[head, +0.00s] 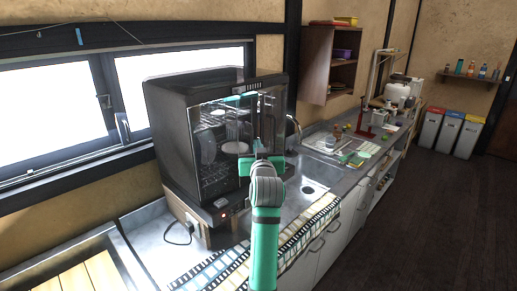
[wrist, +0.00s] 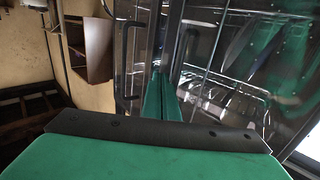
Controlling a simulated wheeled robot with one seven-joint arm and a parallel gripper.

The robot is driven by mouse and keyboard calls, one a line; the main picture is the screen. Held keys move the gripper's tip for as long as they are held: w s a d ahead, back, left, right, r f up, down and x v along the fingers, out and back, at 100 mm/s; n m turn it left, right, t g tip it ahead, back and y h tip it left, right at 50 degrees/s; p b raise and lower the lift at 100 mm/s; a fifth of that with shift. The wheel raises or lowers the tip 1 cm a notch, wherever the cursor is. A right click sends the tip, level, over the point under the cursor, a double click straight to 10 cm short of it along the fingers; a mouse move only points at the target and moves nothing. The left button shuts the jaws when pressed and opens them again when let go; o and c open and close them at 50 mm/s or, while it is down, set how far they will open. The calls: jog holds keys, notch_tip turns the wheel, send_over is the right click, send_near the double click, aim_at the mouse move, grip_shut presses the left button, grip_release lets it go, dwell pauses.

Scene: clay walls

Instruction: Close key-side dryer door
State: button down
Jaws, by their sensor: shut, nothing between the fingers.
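The dryer (head: 180,125) is a black cabinet on the counter with a glazed front; plates and wire racks show inside. My green gripper (head: 262,158) is raised in front of the right part of that front, over the counter. In the wrist view my gripper (wrist: 162,98) has its fingers together and empty, near a dark upright door edge. A dark bar handle (wrist: 124,60) stands on a door panel left of the fingers. Glass with a green reflection and a wire rack (wrist: 235,95) lie to the right. Contact and the exact door angle cannot be told.
A sink (head: 312,187) lies right of the dryer, and a film-strip-patterned mat (head: 305,228) lies along the counter's front edge. A wall shelf (head: 318,65) hangs beyond. A cable (head: 180,238) lies at the front left. The floor at right is clear.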

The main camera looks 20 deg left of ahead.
aim_at(230, 153)
jog(key=shift+w+a, duration=0.35)
jog(key=shift+w, duration=0.2)
jog(key=shift+w+a, duration=0.2)
dwell(0.6)
jog(key=s+d, duration=0.6)
jog(key=d, duration=0.6)
jog(key=s+a, duration=0.8)
jog(key=s, duration=0.4)
jog(key=x, duration=1.3)
jog(key=shift+w, duration=0.35)
jog(key=shift+d+f, duration=0.1)
